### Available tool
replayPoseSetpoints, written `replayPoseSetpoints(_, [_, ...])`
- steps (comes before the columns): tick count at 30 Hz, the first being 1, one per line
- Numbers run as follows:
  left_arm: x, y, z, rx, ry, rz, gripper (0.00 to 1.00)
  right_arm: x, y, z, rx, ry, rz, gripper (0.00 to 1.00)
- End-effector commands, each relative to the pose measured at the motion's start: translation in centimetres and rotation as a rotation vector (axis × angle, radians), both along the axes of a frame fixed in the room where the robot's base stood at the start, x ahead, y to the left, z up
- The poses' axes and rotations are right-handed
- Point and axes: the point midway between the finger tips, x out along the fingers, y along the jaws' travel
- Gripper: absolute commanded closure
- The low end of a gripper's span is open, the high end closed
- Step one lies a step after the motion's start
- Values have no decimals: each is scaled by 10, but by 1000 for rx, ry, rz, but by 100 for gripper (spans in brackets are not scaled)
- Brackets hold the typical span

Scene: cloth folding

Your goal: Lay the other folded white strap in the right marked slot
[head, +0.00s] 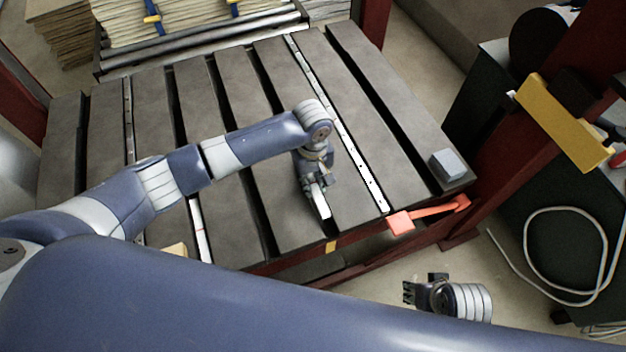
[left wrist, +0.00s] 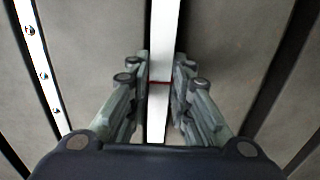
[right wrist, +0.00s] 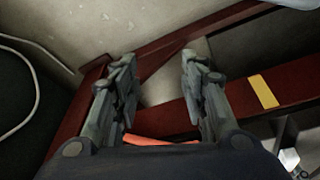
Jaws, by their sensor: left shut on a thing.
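A narrow white strap (head: 323,206) hangs at the tip of my left gripper (head: 316,184), over the grey slatted table. In the left wrist view the strap (left wrist: 166,30) runs lengthwise between the fingers of the gripper (left wrist: 164,82), which are shut on it, with a thin red line across it there. A dark gap lies just right of the strap in that view. Another white strip (head: 199,230) lies in a gap further left. A yellow mark (head: 331,246) is on the table's front edge. My right gripper (head: 408,293) is open and empty off the front edge, also in its wrist view (right wrist: 158,68).
Metal strips with holes (head: 340,120) run along some gaps between the slats. A grey block (head: 447,165) sits at the right corner. An orange handle (head: 430,214) projects at the front right edge. A wooden block (head: 176,249) is at the front left.

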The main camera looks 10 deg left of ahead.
Motion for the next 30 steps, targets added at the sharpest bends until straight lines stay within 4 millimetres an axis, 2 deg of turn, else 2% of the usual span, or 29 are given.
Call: replayPoseSetpoints(30, [0,0,0,0,0,0,100,-2,1,-20,0,13,1,60])
